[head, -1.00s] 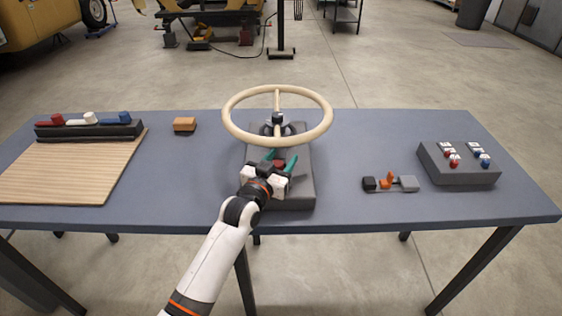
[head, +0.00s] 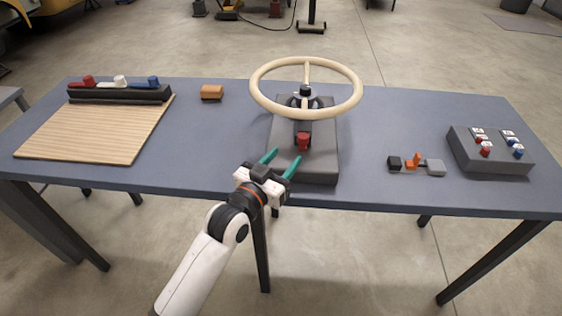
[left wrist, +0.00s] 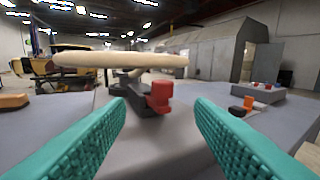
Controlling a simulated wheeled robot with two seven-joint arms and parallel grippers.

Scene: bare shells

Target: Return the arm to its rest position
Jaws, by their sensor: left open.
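My left gripper (head: 279,164) is open and empty, with its teal fingers apart at the front edge of the table. In the left wrist view its fingers (left wrist: 160,125) spread to either side with nothing between them. Ahead of it, a red knob (head: 303,142) sits on a dark lever at the front of the steering wheel's grey base (head: 318,165). The red knob also shows in the left wrist view (left wrist: 160,96), beyond the fingertips and apart from them. A cream steering wheel (head: 262,101) stands above the base. My right gripper is not in view.
The blue-grey table (head: 225,150) also holds a wooden board (head: 95,130), a black rack with red, white and blue levers (head: 120,95), an orange-brown block (head: 212,92), a small black, orange and grey part (head: 415,164) and a grey switch box (head: 490,152). Floor is open in front.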

